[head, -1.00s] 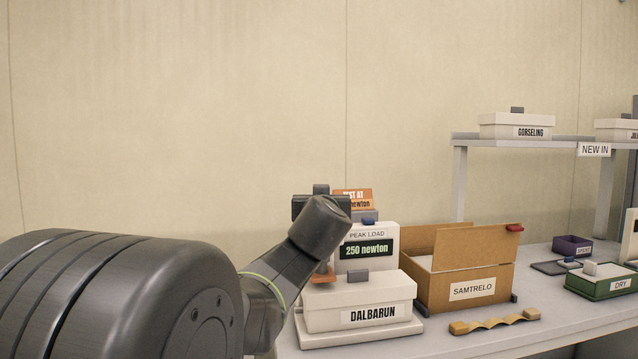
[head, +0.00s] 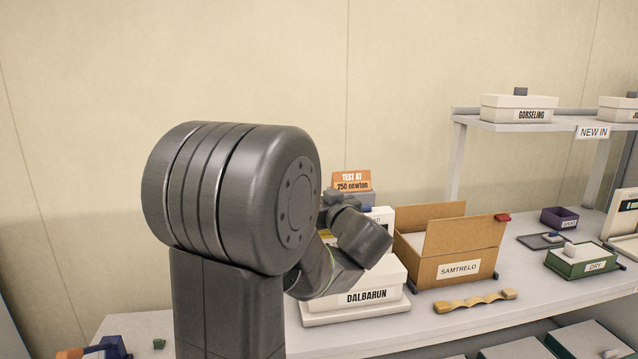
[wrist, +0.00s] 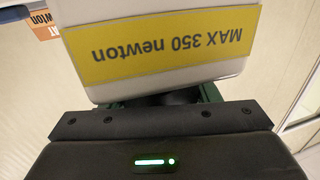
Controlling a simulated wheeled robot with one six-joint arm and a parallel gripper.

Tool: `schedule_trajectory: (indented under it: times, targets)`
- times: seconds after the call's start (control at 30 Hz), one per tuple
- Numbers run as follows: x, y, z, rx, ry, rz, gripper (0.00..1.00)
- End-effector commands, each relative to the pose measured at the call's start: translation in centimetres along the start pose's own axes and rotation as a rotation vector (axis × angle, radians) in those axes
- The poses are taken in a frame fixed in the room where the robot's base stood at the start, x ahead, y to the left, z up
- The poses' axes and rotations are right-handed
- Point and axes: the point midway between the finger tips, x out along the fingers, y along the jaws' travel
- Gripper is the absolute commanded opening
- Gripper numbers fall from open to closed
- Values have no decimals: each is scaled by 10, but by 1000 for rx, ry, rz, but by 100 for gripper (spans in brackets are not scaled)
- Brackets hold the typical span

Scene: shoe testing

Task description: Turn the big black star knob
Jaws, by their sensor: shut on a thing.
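In the wrist view my gripper (wrist: 162,100) is up against a white housing (wrist: 165,25) with a yellow label (wrist: 165,43) reading "MAX 350 newton" upside down. Parts of the green fingers show at both sides, shut on a dark rounded piece (wrist: 182,98), which I take as the black star knob. Most of it is hidden behind the gripper body, so its star shape and turn angle do not show. In the head view my arm covers the knob and most of the tester (head: 381,217), including its load display.
An orange sign (head: 352,181) reads "TEST AT 250 newton". In front of the tester stands a white DALBARUN box (head: 372,297). To its right are an open SAMTRELO carton (head: 425,262) and a tan wavy piece (head: 475,301). A shelf (head: 560,127) stands at the right.

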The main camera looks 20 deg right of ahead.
Motion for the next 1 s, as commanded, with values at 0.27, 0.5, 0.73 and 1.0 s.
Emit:
schedule_trajectory:
  times: [0.27,0.5,0.73,1.0]
  targets:
    - [0,-1,-4,2,-1,-119,32]
    - [0,-3,-2,2,1,-195,32]
    - [-1,-4,-1,3,2,-228,32]
    - [-1,-5,-1,3,3,-232,32]
